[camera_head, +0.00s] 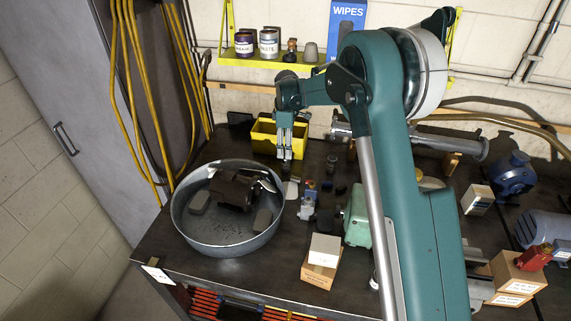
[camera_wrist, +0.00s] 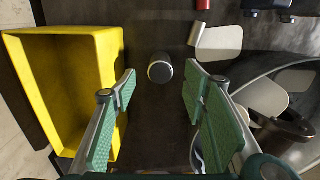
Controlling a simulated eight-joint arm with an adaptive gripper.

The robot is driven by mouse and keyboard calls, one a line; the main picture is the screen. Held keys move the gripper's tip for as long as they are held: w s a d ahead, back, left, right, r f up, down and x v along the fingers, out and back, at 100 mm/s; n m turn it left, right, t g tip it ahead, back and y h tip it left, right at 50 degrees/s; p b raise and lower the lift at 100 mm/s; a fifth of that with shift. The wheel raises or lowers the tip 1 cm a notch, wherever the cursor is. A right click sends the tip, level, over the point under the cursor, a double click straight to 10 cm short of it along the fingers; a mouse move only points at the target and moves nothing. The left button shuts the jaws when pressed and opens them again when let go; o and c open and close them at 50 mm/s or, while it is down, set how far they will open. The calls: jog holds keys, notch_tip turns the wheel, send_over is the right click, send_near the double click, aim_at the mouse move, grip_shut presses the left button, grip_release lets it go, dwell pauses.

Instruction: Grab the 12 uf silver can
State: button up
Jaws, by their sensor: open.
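A small short can (camera_wrist: 160,68) with a dark top and a pale silvery rim lies in the wrist view, between and beyond my fingertips. I cannot read a 12 uF label on it. My gripper (camera_wrist: 160,84) is open, with one green-padded finger on each side of the can's line and nothing held. In the head view my gripper (camera_head: 286,156) points down over the bench, in front of the yellow bin and right of the round metal pan. The can is not clearly distinguishable there. A small silver part (camera_head: 307,207) stands further forward on the bench.
The yellow bin (camera_wrist: 112,95) is close beside my left finger. The metal pan (camera_head: 228,247) holds dark parts. A pale flat piece (camera_wrist: 218,42) lies right of the can.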

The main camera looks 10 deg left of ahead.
aim_at(286, 162)
jog(key=shift+w+a+f, duration=0.1)
jog(key=shift+a+f, duration=0.2)
jog(key=shift+f, duration=0.1)
jog(key=shift+f, duration=1.3)
jog(key=shift+d+f, duration=0.2)
jog(key=shift+f, duration=2.4)
jog(key=c, duration=1.1)
jog(key=shift+o, duration=0.2)
